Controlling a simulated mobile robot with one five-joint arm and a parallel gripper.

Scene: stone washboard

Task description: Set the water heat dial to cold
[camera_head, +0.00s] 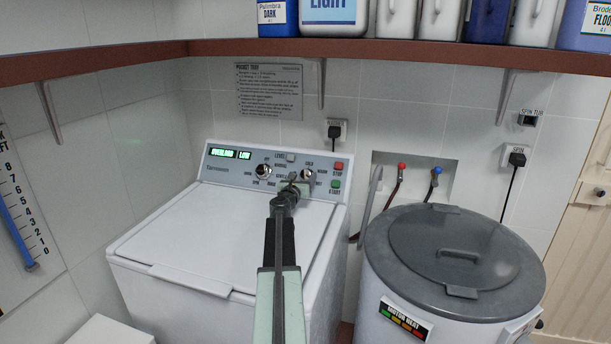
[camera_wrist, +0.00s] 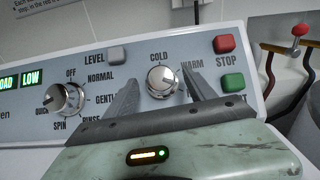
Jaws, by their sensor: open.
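The water heat dial (camera_wrist: 162,81) is a round silver knob on the washer's grey control panel, with COLD printed above it and WARM to its right. It also shows in the head view (camera_head: 308,175), just beyond my gripper's tip. I cannot clearly tell which label its pointer faces. My gripper (camera_wrist: 160,75) is open, with one finger on the left of the dial and the other on the right. Gaps show between the fingers and the knob, and nothing is held. In the head view my gripper (camera_head: 297,186) reaches over the washer lid to the panel.
A second dial (camera_wrist: 64,99) with OFF and SPIN labels sits left. A grey level button (camera_wrist: 118,54), red stop button (camera_wrist: 224,44) and green start button (camera_wrist: 232,82) are close by. A spin tub (camera_head: 450,265) stands right. A brown shelf (camera_head: 400,49) with bottles runs above.

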